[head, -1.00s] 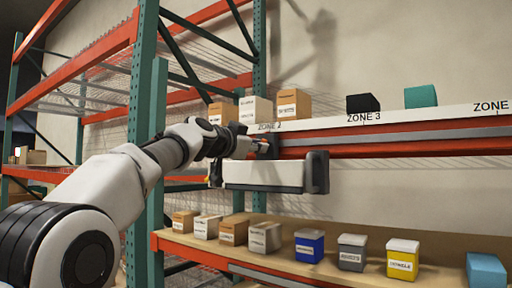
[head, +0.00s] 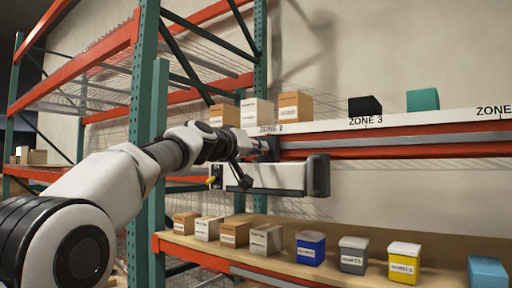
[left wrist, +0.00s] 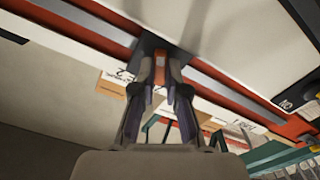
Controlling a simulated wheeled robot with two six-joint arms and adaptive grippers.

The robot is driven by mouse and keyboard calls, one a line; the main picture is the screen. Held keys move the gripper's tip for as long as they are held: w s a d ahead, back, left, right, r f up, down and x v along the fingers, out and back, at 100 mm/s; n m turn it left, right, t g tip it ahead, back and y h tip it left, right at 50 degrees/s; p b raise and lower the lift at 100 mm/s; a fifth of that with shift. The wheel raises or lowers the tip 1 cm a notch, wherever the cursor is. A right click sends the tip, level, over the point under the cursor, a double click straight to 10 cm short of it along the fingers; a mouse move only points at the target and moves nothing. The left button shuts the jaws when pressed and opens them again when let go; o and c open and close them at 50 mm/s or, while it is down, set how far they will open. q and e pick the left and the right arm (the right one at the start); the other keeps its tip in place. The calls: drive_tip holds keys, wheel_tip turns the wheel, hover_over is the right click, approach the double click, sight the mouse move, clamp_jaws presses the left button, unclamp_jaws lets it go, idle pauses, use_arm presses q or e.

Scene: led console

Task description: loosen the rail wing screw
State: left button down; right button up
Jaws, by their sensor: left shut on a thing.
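My left gripper (head: 262,149) reaches from the left to a dark bracket on the orange rail (head: 400,144). In the left wrist view, its two fingers (left wrist: 161,84) are shut at the grey bracket (left wrist: 165,52), with a small reddish piece between the tips, which I take to be the rail wing screw (left wrist: 160,72). The fingers hide the screw in the head view. The white console box (head: 280,178) hangs just under the rail, with a dark end cap at its right and a small yellow part at its left end. My right gripper is not in view.
Cartons (head: 256,110) and dark and teal blocks stand on the ledge above the rail, marked with zone labels. A lower shelf (head: 200,243) holds several boxes and lidded bins. A green rack upright (head: 147,150) stands close to my left arm.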

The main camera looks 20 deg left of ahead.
use_arm(q)
drive_tip(key=n, duration=0.3)
drive_tip(key=n+p, duration=0.1)
drive_tip(key=n, duration=0.2)
drive_tip(key=shift+s+r, duration=0.1)
drive_tip(key=shift+r, duration=0.1)
drive_tip(key=n+p, duration=0.1)
drive_tip(key=n, duration=0.5)
drive_tip(key=shift+p, duration=0.3)
drive_tip(key=shift+n, duration=0.3)
